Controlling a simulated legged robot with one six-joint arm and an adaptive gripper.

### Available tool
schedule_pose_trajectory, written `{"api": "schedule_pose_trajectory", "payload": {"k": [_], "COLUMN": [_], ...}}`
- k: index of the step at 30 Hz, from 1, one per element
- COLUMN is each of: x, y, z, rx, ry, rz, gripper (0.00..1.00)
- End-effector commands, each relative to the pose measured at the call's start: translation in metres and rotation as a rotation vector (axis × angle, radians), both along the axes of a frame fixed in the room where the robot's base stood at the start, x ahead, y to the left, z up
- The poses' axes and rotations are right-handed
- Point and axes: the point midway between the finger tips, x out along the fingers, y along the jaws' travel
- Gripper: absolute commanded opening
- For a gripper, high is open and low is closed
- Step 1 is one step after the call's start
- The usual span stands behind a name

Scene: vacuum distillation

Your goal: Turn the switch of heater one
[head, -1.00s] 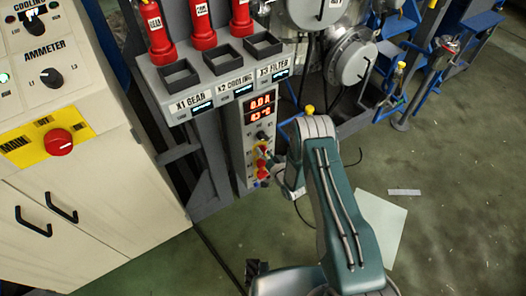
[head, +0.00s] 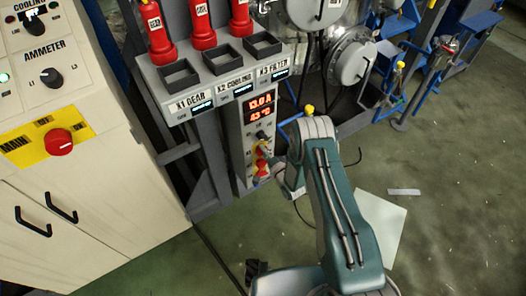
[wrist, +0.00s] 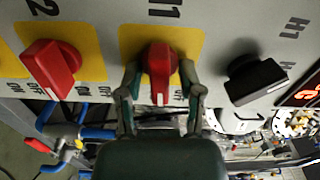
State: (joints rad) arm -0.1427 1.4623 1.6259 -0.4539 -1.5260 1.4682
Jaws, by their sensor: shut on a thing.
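The panel (head: 237,140) is narrow and grey, with a lit red display (head: 260,107) reading about 13.0 A and 43 °C. In the wrist view a red switch (wrist: 160,62) sits on a yellow plate in the middle, under a label ending in 1. Its white mark points down in the picture. My gripper (wrist: 160,75) is shut on this red switch, one finger on each side, and partly covers the OFF and ON lettering. In the head view my gripper (head: 274,162) is at the lower panel, and the grip itself is mostly hidden.
A second red switch (wrist: 52,66) is left of the gripped one, and a black knob (wrist: 254,78) is to its right. A cream cabinet (head: 70,180) with a red button (head: 58,142) stands left. Red handled units (head: 200,25) sit above.

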Motion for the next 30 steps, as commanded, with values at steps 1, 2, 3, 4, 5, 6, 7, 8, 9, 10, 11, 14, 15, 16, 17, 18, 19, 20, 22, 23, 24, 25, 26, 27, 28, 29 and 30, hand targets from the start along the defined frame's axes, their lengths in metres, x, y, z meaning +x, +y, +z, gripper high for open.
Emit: {"api": "schedule_pose_trajectory", "payload": {"k": [1, 2, 3, 4, 5, 6, 7, 8, 9, 10, 11, 14, 15, 16, 17, 18, 19, 20, 22, 23, 24, 25, 26, 27, 28, 29, 30], "x": [0.001, 0.001, 0.0009, 0.0008, 0.0008, 0.0007, 0.0006, 0.0004, 0.0003, 0.0003, 0.0002, -0.0001, -0.0002, -0.0004, -0.0004, -0.0005, -0.0007, -0.0007, -0.001, -0.001, -0.0012, -0.0013, -0.0014, -0.0015, -0.0016, -0.0016, -0.0017], "y": [-0.003, -0.003, -0.0031, -0.0032, -0.0031, -0.0031, -0.0032, -0.0031, -0.0031, -0.0031, -0.0031, -0.003, -0.003, -0.003, -0.0029, -0.0029, -0.0029, -0.0028, -0.0028, -0.0027, -0.0027, -0.0027, -0.0026, -0.0026, -0.0025, -0.0024, -0.0023], "z": [-0.0023, -0.0024, -0.0027, -0.0028, -0.0029, -0.0032, -0.0033, -0.0034, -0.0036, -0.0037, -0.0038, -0.0042, -0.0043, -0.0045, -0.0046, -0.0047, -0.0048, -0.0048, -0.005, -0.0051, -0.0052, -0.0054, -0.0055, -0.0055, -0.0054, -0.0053, -0.0052], "rx": [0.017, 0.028, 0.044, 0.054, 0.064, 0.073, 0.081, 0.088, 0.094, 0.099, 0.103, 0.111, 0.113, 0.113, 0.114, 0.114, 0.114, 0.113, 0.113, 0.113, 0.113, 0.113, 0.113, 0.113, 0.113, 0.113, 0.113], "ry": [0.02, 0.028, 0.039, 0.046, 0.052, 0.059, 0.064, 0.07, 0.075, 0.077, 0.08, 0.087, 0.088, 0.09, 0.09, 0.091, 0.091, 0.091, 0.091, 0.091, 0.092, 0.092, 0.092, 0.092, 0.092, 0.092, 0.092], "rz": [-0.009, -0.01, -0.01, -0.01, -0.01, -0.01, -0.01, -0.01, -0.01, -0.01, -0.009, -0.009, -0.009, -0.009, -0.009, -0.008, -0.008, -0.008, -0.008, -0.008, -0.008, -0.007, -0.007, -0.007, -0.007, -0.006, -0.006], "gripper": [0.01, 0.01, 0.01, 0.01, 0.01, 0.01, 0.01, 0.01, 0.01, 0.01, 0.01, 0.01, 0.01, 0.01, 0.01, 0.01, 0.01, 0.01, 0.01, 0.01, 0.01, 0.01, 0.53, 0.56, 0.56, 0.56, 0.56]}}
